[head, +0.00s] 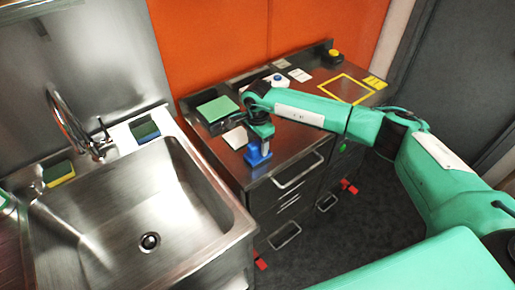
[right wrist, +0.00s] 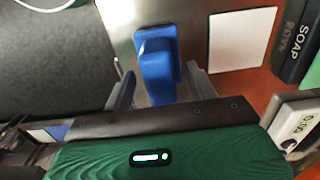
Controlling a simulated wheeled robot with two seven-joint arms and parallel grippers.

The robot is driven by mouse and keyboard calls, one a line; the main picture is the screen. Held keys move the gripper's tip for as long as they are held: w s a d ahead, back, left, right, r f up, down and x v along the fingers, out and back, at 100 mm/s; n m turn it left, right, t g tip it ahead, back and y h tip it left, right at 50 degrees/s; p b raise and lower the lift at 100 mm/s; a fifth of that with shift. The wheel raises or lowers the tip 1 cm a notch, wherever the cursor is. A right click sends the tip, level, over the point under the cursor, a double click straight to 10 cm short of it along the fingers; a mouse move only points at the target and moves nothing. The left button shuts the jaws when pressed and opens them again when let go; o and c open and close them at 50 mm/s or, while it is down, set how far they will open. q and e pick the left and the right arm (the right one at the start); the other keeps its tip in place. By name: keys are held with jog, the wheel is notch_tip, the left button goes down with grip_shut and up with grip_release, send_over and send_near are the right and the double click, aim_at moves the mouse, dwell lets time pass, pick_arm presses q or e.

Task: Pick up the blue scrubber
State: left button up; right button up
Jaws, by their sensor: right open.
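The blue scrubber (head: 257,156) stands near the front edge of the metal-topped counter, to the right of the sink. My right gripper (head: 262,139) is directly above it, pointing down, and partly covers it in the head view. In the right wrist view the scrubber (right wrist: 157,68) shows a raised grip on a wider base. The open fingers of my right gripper (right wrist: 161,77) lie on either side of the grip, with a gap visible on both sides. My left gripper is not in view.
The sink (head: 150,240) is to the left, with a faucet (head: 75,125) and sponges on its rim. A green pad on a dark box (head: 217,109) and a white card (head: 236,138) lie near my gripper. A yellow outlined square (head: 346,88) at the right is empty.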

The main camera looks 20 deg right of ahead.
jog(key=shift+f, duration=0.9)
jog(key=shift+c, duration=0.5)
jog(key=c, duration=1)
notch_tip(320, 180, up, 20)
jog(key=b, duration=0.5)
jog(key=shift+b, duration=0.4)
